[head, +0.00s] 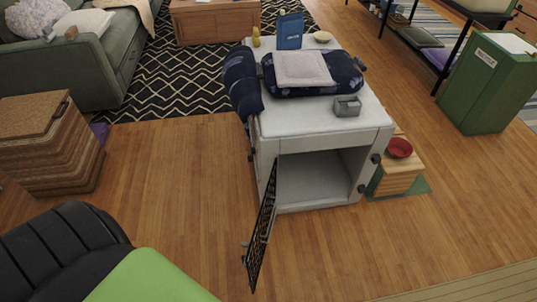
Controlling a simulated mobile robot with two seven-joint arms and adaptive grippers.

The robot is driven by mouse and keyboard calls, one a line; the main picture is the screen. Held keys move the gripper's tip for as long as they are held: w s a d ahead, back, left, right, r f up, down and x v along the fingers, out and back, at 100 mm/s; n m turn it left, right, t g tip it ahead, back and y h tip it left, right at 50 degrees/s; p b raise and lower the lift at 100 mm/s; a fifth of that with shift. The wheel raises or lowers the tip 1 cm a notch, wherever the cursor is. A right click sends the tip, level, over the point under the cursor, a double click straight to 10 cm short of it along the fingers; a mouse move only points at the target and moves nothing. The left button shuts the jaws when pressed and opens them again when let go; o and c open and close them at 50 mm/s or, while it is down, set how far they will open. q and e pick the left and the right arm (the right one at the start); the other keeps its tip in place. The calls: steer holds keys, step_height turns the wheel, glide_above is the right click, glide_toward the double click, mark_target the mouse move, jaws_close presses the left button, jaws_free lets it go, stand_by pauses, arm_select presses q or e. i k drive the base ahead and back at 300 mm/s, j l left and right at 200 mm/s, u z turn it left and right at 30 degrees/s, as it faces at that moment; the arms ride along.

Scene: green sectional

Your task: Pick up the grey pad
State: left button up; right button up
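A pale grey, square, soft-looking pad (303,68) lies flat on top of a dark blue patterned cushion (345,84). The cushion lies on the white top of a crate-like cabinet (290,122). A small grey object (347,106) sits on the same top, in front of the cushion's right part; I cannot tell what it is. Neither of my grippers shows in the head view.
The cabinet's dark mesh door (263,228) hangs open toward the front. A blue upright item (290,31), a yellow bottle (256,37) and a bowl (323,37) stand behind the cushion. A red bowl (399,147) sits right. Wooden floor in front is mostly clear.

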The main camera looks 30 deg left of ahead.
mark_target(293, 68)
steer(key=k+j, duration=0.1)
steer(key=j, duration=0.35)
steer(key=k+j, duration=0.1)
steer(key=j, duration=0.4)
steer(key=k+j+z, duration=0.1)
steer(key=j, duration=0.35)
steer(key=k+j, duration=0.1)
steer(key=j, duration=0.35)
